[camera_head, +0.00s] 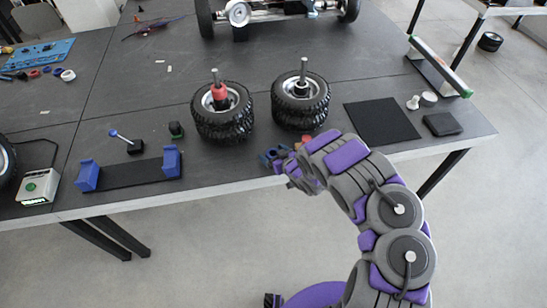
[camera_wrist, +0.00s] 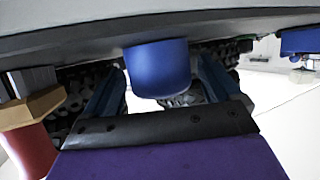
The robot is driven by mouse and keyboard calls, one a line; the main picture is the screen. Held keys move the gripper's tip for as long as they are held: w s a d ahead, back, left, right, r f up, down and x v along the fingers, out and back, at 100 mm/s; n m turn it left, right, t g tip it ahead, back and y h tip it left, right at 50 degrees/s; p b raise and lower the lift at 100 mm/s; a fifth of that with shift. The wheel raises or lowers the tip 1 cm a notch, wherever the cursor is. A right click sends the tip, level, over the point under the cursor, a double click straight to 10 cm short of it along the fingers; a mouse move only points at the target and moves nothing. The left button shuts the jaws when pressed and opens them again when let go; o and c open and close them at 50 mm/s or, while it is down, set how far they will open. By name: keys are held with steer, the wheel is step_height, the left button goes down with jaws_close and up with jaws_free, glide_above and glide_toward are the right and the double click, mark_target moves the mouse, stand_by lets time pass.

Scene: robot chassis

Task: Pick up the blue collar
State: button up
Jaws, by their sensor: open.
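The blue collar (camera_wrist: 157,68) is a smooth round blue piece in the wrist view, between the two blue fingers of my gripper (camera_wrist: 160,75). The fingers are apart, one on each side of it, with gaps visible at both sides. Small blue shapes show there, but I cannot tell collar from fingers. The arm hides part of this spot.
Two wheels stand on the table (camera_head: 240,55), the left wheel (camera_head: 222,122) with a red collar (camera_head: 219,91) on its spindle, the right wheel (camera_head: 300,108) with a bare upper rod. A black mat (camera_head: 381,122) lies to the right. A blue-ended stand (camera_head: 130,172) is at left.

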steer(key=shift+a, duration=0.2)
steer(key=shift+c, duration=0.4)
steer(key=shift+c, duration=0.8)
steer(key=c, duration=0.8)
